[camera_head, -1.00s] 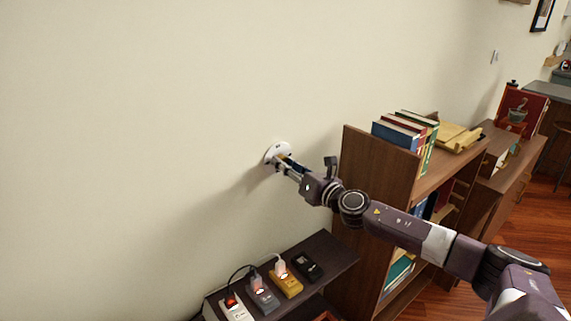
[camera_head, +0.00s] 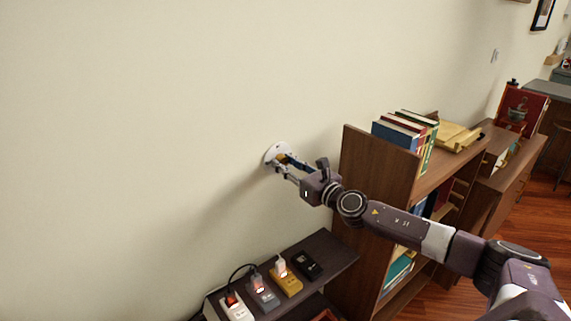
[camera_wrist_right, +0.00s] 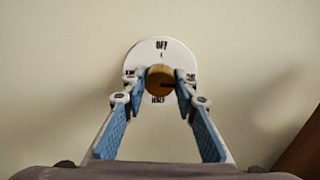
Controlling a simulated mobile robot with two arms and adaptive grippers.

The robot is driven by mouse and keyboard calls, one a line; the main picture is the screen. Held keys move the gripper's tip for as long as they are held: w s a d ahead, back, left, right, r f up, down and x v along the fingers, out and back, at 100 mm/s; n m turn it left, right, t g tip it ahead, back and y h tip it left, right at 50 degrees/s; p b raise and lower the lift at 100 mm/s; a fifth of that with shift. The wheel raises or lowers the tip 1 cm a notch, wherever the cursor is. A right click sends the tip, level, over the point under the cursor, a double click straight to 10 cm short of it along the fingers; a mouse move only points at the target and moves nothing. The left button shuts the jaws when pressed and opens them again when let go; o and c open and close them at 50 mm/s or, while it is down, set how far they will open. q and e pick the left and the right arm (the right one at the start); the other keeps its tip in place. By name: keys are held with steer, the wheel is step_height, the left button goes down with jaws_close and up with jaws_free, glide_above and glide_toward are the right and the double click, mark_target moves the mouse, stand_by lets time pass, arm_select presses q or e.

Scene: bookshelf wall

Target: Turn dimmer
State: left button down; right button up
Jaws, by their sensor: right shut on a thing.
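The dimmer is a round white plate (camera_head: 272,151) on the wall, with a brass-coloured knob at its middle. In the right wrist view the plate (camera_wrist_right: 160,50) shows "OFF" at the top and other lettering at the sides and bottom. The knob (camera_wrist_right: 160,75) has a dark mark pointing to the right. My right gripper (camera_wrist_right: 160,82) is shut on the knob, one blue-padded finger on each side. In the head view my right gripper (camera_head: 284,163) reaches the plate from the lower right and partly hides it. My left gripper is not in view.
A low dark shelf (camera_head: 335,250) below the dimmer holds several small devices, some with lit plugs (camera_head: 258,283). A wooden bookcase (camera_head: 370,170) with books (camera_head: 405,132) on top stands to the right, close to my right arm. The wall left of the dimmer is bare.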

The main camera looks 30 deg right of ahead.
steer(key=shift+f, duration=0.2)
steer(key=o, duration=1)
steer(key=shift+o, duration=0.8)
steer(key=shift+r, duration=0.1)
steer(key=shift+s, duration=0.1)
steer(key=s+d, duration=0.1)
steer(key=s, duration=1)
steer(key=shift+s, duration=0.35)
